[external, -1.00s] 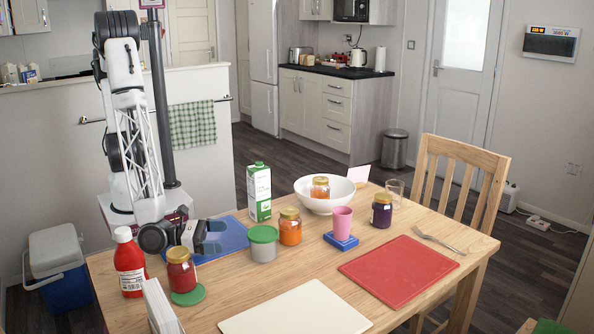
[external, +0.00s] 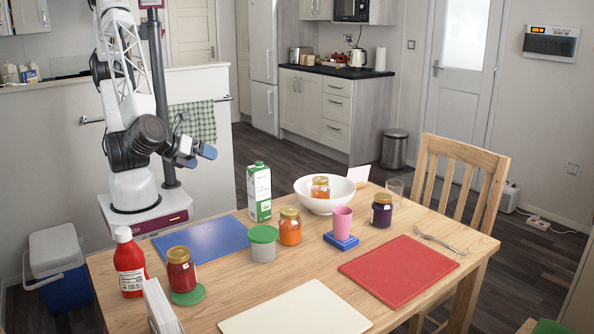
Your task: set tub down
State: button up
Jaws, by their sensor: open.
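The tub (external: 263,249), a small clear-grey container with a green lid, stands upright on the wooden table, just right of the blue mat (external: 205,240). An orange jar with a gold lid (external: 290,228) stands close to its right. My gripper (external: 205,157) is raised above the table's back left, well clear of the tub, open and empty.
A milk carton (external: 259,192) stands behind the tub. A white bowl (external: 325,193) holds a jar. A pink cup (external: 342,219) is on a blue block. A red jar (external: 181,270) on a green disc and a ketchup bottle (external: 130,263) are front left. Boards (external: 398,270) lie at right and front.

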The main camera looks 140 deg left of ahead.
jog(key=s+d+r+n+t+h, duration=0.1)
jog(key=s+d+r+n+h, duration=0.4)
jog(key=s, duration=0.3)
jog(key=s+d+r+n+t+h, duration=0.1)
jog(key=s+d+r+n+h, duration=0.5)
jog(key=s+d+r, duration=0.1)
jog(key=shift+s+d+r+t+h, duration=0.35)
jog(key=shift+s+r, duration=0.4)
jog(key=shift+s, duration=0.45)
jog(key=shift+w, duration=0.1)
